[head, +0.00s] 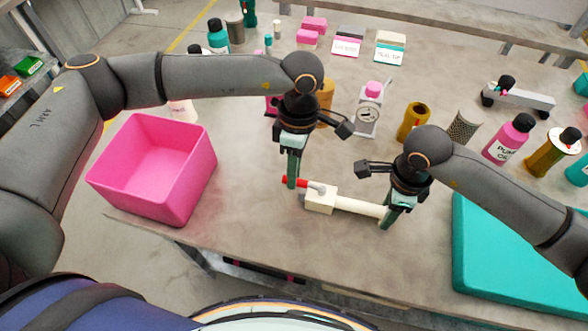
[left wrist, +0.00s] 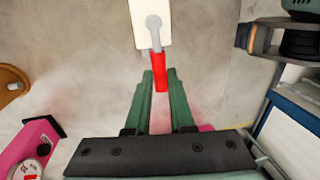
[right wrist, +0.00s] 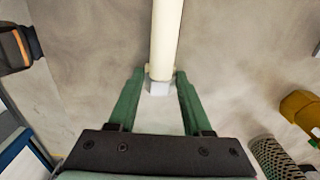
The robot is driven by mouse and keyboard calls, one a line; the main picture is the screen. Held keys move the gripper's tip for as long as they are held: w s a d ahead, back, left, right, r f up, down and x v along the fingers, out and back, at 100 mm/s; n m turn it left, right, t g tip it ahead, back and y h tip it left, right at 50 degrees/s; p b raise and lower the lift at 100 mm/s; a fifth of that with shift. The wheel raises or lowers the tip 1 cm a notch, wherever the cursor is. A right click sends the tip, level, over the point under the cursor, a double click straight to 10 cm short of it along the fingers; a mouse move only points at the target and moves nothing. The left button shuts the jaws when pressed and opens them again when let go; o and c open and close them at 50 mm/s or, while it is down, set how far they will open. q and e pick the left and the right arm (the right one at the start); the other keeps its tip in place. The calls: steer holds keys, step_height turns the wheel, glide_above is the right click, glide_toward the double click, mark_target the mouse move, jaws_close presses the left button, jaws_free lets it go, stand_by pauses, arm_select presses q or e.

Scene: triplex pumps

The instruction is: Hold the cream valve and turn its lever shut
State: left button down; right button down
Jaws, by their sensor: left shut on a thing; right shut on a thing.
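The cream valve has a blocky body (head: 320,199) and a pipe (head: 358,207) running right from it, near the table's front edge. Its red lever (head: 296,182) points left from the grey pivot on top, roughly in line with the pipe. In the left wrist view, the red lever (left wrist: 160,72) lies between the green fingertips. My left gripper (head: 291,184) is shut on the lever's end. My right gripper (head: 386,224) is shut on the pipe's right end. In the right wrist view, the cream pipe (right wrist: 165,40) ends in a pale grey tip between the fingers.
Behind are a dial gauge (head: 368,115), a mustard cylinder (head: 413,122), a mesh cylinder (head: 463,128) and a pink bottle (head: 508,140). The table just before the valve is clear.

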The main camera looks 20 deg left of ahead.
arm_select(q)
steer(key=shift+s, duration=0.15)
steer(key=s+n, duration=0.1)
steer(key=n, duration=0.1)
steer(key=s+n+h, duration=0.1)
steer(key=n, duration=0.1)
steer(key=shift+s+d+n, duration=0.15)
steer(key=shift+n, duration=0.25)
steer(key=s+n, duration=0.1)
steer(key=n, duration=0.1)
steer(key=s+d+n, duration=0.1)
steer(key=n, duration=0.1)
steer(key=shift+d+n+t+h, duration=0.15)
steer(key=shift+n+t+h, duration=0.15)
steer(key=shift+t, duration=0.1)
steer(key=n, duration=0.1)
steer(key=s+d+n, duration=0.1)
steer(key=n, duration=0.1)
steer(key=d+n, duration=0.1)
steer(key=shift+s+t, duration=0.25)
steer(key=shift+t, duration=0.05)
steer(key=shift+s+d+n+t+h, duration=0.15)
steer(key=shift+d+n, duration=0.35)
steer(key=shift+n, duration=0.65)
steer(key=shift+s+d+n+t+h, duration=0.2)
steer(key=shift+d+n, duration=0.3)
steer(key=shift+n, duration=0.65)
steer(key=shift+w, duration=0.15)
steer(key=c, duration=0.8)
jaws_free()
